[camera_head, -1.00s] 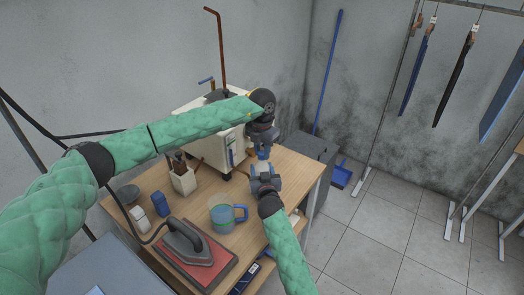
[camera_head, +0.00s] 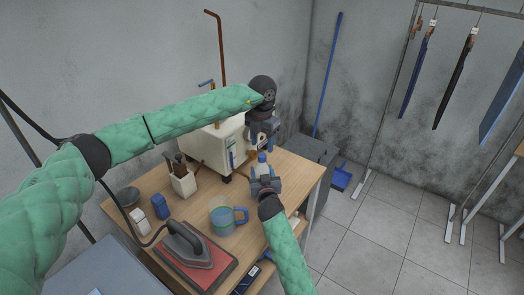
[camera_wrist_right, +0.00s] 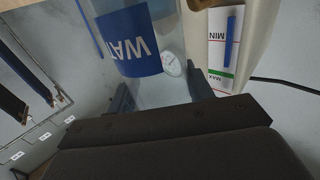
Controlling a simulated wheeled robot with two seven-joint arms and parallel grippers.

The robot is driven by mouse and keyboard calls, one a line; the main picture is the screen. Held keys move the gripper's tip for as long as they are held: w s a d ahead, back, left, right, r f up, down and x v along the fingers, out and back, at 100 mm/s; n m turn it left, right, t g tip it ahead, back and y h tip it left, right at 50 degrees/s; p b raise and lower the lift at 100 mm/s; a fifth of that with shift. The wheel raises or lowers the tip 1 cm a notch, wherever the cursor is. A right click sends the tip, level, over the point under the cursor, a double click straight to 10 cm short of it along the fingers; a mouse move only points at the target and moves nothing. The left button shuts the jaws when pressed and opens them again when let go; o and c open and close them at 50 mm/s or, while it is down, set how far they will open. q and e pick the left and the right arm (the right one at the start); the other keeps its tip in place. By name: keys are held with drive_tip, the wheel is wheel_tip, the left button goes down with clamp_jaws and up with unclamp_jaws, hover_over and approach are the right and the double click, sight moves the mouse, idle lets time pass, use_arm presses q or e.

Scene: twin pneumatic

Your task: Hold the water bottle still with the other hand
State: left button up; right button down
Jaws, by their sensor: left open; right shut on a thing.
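The water bottle (camera_head: 262,169) stands upright near the table's back right corner. It is clear with a blue cap. My right gripper (camera_head: 266,184) is shut on the bottle's body from the front. In the right wrist view the bottle (camera_wrist_right: 130,38) shows a blue label with white letters, between the right gripper's fingers (camera_wrist_right: 165,92). My left gripper (camera_head: 264,146) is open, pointing down just above and behind the bottle cap, apart from it as far as I can see. The bottle's lower part is hidden by the right gripper.
A cream-coloured machine (camera_head: 212,140) with a gauge stands behind and left of the bottle. A blue mug (camera_head: 224,220), an iron (camera_head: 184,240) on a red pad and a holder with tools (camera_head: 183,182) occupy the table (camera_head: 205,205).

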use_arm(q)
wheel_tip(320, 180, up, 7)
idle(0.3)
use_arm(e)
drive_tip(key=c, duration=0.5)
unclamp_jaws()
use_arm(q)
drive_tip(key=shift+f, duration=0.1)
wheel_tip(320, 180, down, 3)
drive_tip(key=b, duration=0.3)
use_arm(e)
drive_tip(key=s+d, duration=0.1)
drive_tip(key=s, duration=0.6)
drive_tip(key=shift+s, duration=0.35)
use_arm(q)
drive_tip(key=shift+r, duration=0.2)
use_arm(e)
drive_tip(key=shift+d, duration=0.1)
